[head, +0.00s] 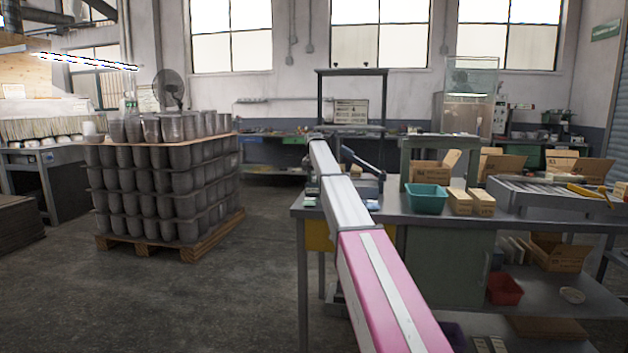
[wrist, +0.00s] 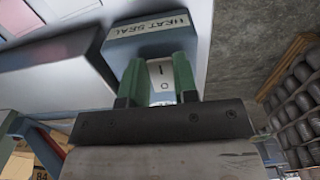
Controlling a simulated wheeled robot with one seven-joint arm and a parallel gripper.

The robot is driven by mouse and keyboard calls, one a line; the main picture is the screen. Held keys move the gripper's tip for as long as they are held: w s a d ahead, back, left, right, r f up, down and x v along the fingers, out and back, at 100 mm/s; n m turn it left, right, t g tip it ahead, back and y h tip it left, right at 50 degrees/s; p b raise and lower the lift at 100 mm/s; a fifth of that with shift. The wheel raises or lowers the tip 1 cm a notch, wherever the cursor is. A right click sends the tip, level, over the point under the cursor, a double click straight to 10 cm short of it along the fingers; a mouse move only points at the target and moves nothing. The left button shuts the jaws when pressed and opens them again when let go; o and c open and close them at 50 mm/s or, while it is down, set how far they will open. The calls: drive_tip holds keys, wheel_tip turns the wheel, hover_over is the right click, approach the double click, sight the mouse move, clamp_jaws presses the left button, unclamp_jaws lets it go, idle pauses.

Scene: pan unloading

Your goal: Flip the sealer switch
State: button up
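The sealer is a blue-grey housing with a white HEAT SEAL label (wrist: 150,25) at the top of the wrist view. Below the label is a pale rocker switch (wrist: 161,73) marked I and O. My gripper (wrist: 159,72) has two green fingers, which stand apart with nothing held between them. The switch shows in the gap between the fingers. I cannot tell whether a finger touches it or which side is pressed. In the head view, a blue lever-like part (head: 363,163) shows at the bench's far left corner, beside my arm. My arm hides my gripper and the switch there.
The metal workbench (head: 450,215) carries a teal bin (head: 427,198), small cartons (head: 470,202), and a roller conveyor (head: 545,192). A pallet (head: 190,248) of stacked dark pots (head: 165,180) stands at left. The floor between pallet and bench is clear.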

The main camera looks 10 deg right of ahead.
drive_tip(key=shift+w+r+g, duration=0.1)
drive_tip(key=shift+w+g, duration=0.25)
drive_tip(key=shift+g, duration=0.35)
drive_tip(key=shift+d+g+y, duration=0.1)
drive_tip(key=shift+g+y, duration=0.4)
drive_tip(key=shift+g, duration=0.1)
drive_tip(key=o, duration=0.9)
